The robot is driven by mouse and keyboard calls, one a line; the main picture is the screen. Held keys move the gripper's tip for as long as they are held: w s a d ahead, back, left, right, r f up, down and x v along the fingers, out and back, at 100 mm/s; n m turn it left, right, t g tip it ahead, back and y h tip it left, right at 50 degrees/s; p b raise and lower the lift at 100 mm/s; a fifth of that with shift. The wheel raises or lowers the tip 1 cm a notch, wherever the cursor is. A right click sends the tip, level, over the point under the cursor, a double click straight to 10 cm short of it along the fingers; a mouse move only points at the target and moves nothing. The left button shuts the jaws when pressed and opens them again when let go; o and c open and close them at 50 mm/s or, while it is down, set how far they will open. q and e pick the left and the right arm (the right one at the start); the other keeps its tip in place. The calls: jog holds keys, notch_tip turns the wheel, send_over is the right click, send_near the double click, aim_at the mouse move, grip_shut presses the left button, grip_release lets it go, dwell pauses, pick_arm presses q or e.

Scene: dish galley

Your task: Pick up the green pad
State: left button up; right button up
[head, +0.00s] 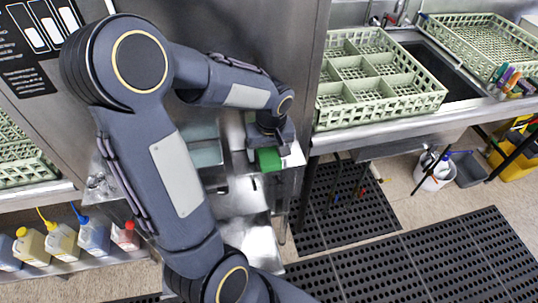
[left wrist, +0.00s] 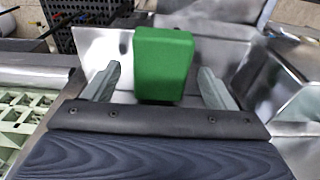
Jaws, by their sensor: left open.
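The green pad (head: 268,160) sits in a shiny metal holder beside the machine front, just below my left gripper (head: 268,143) in the head view. In the left wrist view, the green pad (left wrist: 163,64) stands between the two fingers of my left gripper (left wrist: 158,88). The fingers are open, with a gap on each side of the pad. I cannot tell whether the pad's lower part is fully between them. My right gripper is in neither view.
A metal counter (head: 400,122) at the right bears a divided green dish rack (head: 372,103). Several bottles (head: 62,241) stand on a low shelf at the left. Black perforated mats (head: 345,208) cover the floor. A white bucket (head: 434,170) stands under the counter.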

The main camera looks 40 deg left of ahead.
pick_arm(q)
jog(key=shift+f, duration=0.2)
jog(key=c, duration=1.1)
jog(key=shift+o, duration=0.2)
jog(key=shift+r, duration=0.15)
jog(key=shift+r, duration=0.65)
jog(key=s+a+r+b, duration=0.2)
jog(key=s+a+r, duration=0.1)
jog(key=s+r, duration=0.8)
jog(key=shift+s+r, duration=0.25)
jog(key=shift+s, duration=1.15)
